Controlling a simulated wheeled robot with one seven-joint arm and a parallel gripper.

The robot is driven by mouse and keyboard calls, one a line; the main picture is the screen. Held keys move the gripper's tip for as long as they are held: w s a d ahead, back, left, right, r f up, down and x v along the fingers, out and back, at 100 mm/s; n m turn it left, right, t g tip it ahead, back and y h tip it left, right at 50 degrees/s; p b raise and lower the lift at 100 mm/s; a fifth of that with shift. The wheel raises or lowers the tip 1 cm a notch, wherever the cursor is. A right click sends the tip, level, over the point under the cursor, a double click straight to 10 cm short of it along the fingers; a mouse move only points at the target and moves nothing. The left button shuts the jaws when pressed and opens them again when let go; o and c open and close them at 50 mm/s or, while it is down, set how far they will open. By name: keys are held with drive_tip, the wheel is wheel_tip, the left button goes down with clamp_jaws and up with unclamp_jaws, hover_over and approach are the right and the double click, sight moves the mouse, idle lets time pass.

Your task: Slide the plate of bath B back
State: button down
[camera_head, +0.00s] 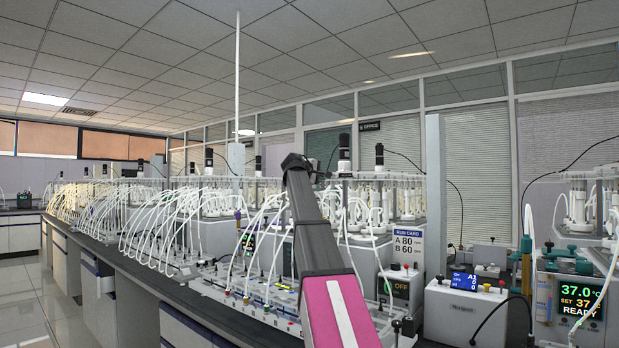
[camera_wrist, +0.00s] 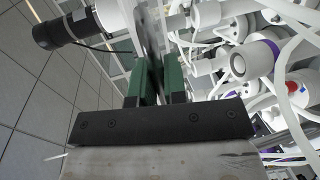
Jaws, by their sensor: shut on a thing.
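My gripper (camera_wrist: 154,80) has two green-padded fingers in the wrist view. They are shut on a thin grey plate (camera_wrist: 149,38), seen nearly edge-on, which runs up and away from between them. In the head view my arm rises in front of the reactor bench, and the gripper is hidden behind it. A bath (camera_head: 370,252) with white bottles and tubes stands just right of my arm; I cannot read a letter on it. How far the plate has slid cannot be told.
White bottles (camera_wrist: 238,65) and looping tubes crowd the right of the wrist view, close to the fingers. A black motor (camera_wrist: 55,32) is at upper left. In the head view, a run card (camera_head: 407,243) and a white control box (camera_head: 465,305) stand right of my arm.

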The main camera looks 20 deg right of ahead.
drive_tip(key=x, duration=0.3)
drive_tip(key=shift+w+d+r, duration=0.2)
drive_tip(key=shift+d+r, duration=0.05)
drive_tip(key=shift+r, duration=0.05)
drive_tip(key=c, duration=1.2)
unclamp_jaws()
drive_tip(key=shift+s+a, duration=0.1)
drive_tip(key=v, duration=1)
drive_tip(key=shift+s+a+r, duration=0.1)
drive_tip(key=shift+s+a, duration=0.05)
drive_tip(key=shift+a, duration=0.15)
drive_tip(key=shift+a, duration=0.1)
